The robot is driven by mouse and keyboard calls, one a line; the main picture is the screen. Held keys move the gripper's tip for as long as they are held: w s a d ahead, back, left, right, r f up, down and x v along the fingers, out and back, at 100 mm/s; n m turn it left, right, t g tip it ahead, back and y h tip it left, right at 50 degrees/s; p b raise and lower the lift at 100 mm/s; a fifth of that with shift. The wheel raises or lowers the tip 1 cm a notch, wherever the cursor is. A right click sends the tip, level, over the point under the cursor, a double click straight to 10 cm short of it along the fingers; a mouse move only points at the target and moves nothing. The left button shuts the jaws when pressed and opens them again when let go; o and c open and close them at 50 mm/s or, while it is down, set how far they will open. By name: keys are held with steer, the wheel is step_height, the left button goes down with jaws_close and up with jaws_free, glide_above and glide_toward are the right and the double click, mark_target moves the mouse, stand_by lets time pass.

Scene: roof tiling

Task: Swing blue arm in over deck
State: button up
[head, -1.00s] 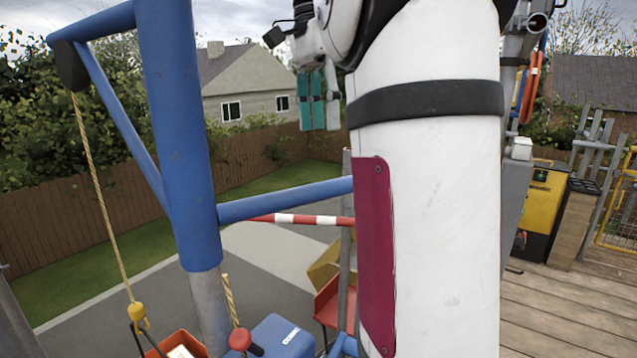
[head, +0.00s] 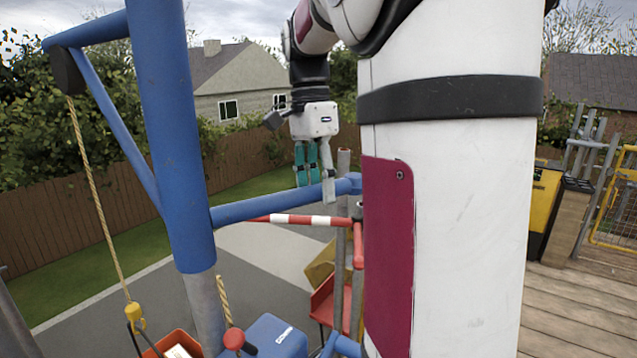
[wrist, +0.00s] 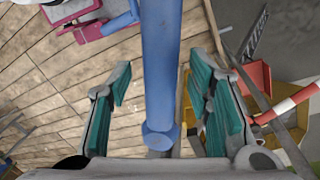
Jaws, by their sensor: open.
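The blue arm is a hoist with a thick blue post (head: 172,140). Its boom reaches up to the left, with a rope (head: 98,190) hanging from the tip. A blue horizontal bar (head: 262,207) juts right from the post. My gripper (head: 314,188), with teal-padded fingers, points down at the bar's right end. In the wrist view the blue bar (wrist: 160,70) runs between the two open fingers, with gaps on both sides. The gripper is open and holds nothing. I cannot tell how deep the bar lies between the fingers.
A red-and-white rail (head: 290,219) runs just below the bar. A red chute-like bin (head: 330,302) stands below it. An orange crate (head: 172,345) is near the rope's lower end, beside a blue box (head: 275,336). The plank deck (head: 580,310) lies right, with a yellow cabinet (head: 545,200).

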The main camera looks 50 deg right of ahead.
jaws_close()
steer(key=shift+s, duration=0.1)
